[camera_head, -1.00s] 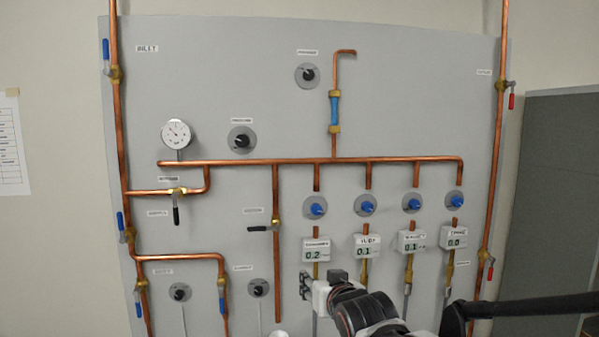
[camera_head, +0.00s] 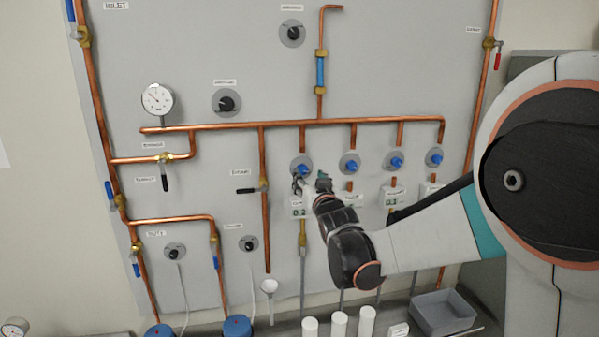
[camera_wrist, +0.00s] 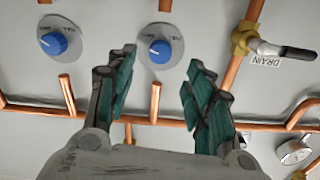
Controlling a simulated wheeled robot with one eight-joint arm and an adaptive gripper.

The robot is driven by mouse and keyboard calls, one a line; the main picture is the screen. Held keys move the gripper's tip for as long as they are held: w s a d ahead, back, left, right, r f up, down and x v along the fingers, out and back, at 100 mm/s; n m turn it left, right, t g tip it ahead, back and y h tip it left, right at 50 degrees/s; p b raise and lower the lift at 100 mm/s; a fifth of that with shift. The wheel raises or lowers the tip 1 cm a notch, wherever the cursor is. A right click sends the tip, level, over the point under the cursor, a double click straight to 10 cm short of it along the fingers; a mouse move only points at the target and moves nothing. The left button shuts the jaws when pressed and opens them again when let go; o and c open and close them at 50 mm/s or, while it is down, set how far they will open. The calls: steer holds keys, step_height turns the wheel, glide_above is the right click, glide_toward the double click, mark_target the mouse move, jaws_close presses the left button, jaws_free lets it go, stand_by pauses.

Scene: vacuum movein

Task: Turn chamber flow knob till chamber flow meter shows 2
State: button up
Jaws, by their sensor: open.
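The chamber flow knob, the leftmost blue knob (camera_head: 303,169) in its row, sits on a round grey plate on the panel. In the wrist view the blue knob (camera_wrist: 160,50) lies between and beyond my fingertips, with a white mark on its face. My gripper (camera_head: 311,183) is open just in front of and below this knob. In the wrist view my gripper (camera_wrist: 162,60) has its teal fingers spread to either side, with no visible contact. The chamber flow meter (camera_head: 298,211) below the knob appears to read 0.2; my gripper and arm partly cover it.
A second blue knob (camera_head: 349,163) is beside the first, with more to the right. The drain valve (camera_head: 262,187) is to the left; its black lever (camera_wrist: 288,51) shows in the wrist view. Copper pipes cross the panel. White cylinders and a grey tray (camera_head: 443,313) stand below.

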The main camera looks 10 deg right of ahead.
mark_target(303, 170)
steer(key=w, duration=0.6)
steer(key=shift+w, duration=0.35)
steer(key=c, duration=1.1)
